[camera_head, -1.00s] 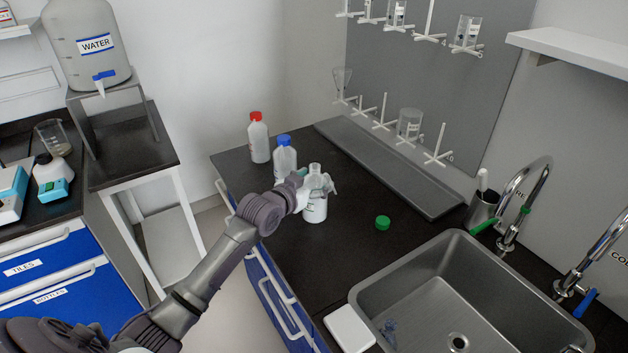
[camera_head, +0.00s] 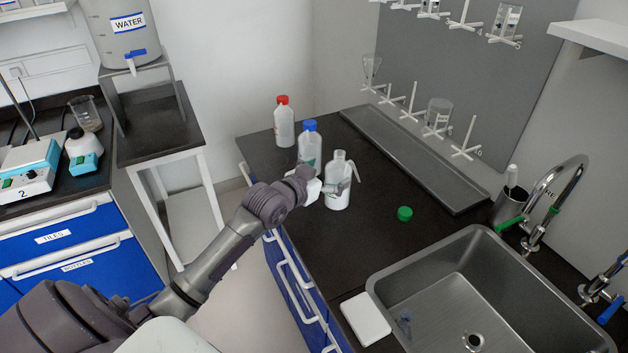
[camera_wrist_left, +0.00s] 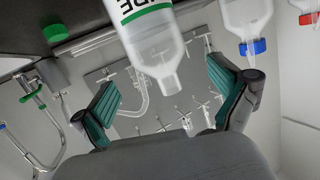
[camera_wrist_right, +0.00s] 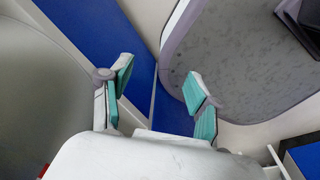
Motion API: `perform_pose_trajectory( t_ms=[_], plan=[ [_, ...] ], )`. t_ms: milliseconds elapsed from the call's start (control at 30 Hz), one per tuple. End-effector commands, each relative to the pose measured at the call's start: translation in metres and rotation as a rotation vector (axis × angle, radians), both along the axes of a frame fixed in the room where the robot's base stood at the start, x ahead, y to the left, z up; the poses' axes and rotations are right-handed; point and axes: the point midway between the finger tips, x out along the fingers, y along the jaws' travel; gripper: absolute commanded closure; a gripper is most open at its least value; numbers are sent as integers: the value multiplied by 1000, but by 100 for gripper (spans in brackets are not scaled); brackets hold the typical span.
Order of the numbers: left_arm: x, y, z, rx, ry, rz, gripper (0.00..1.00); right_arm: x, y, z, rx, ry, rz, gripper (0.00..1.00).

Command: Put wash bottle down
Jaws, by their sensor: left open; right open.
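A white bottle (camera_head: 338,201) with a narrow uncapped neck stands upright on the black counter. My left gripper (camera_head: 330,186) is at the bottle's near side. Its teal-padded fingers (camera_wrist_left: 165,88) are spread wide with a gap to the bottle's sides, and they do not appear to grip it. A green cap (camera_head: 405,213) lies on the counter to the right. My right gripper (camera_wrist_right: 160,84) is open and empty; the head view does not show it.
A blue-capped bottle (camera_head: 310,148) and a red-capped bottle (camera_head: 284,125) stand just behind. A sink (camera_head: 455,290) with taps is at the front right. A grey tray (camera_head: 415,160) runs along the wall below a peg rack. The counter's middle is mostly clear.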

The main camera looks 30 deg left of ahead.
Motion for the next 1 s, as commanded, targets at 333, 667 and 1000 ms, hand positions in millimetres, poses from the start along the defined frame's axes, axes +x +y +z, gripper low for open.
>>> perform_pose_trajectory(
  t_ms=[333,667,1000],
  plan=[
    [-62,6,13,2,2,0,2,0,0,-7,0,0,0,38],
    [-71,6,18,0,0,0,2,0,-1,-7,-1,0,-1,38],
    [-71,6,18,0,0,0,2,0,-4,-7,-4,0,0,38]
  ],
)
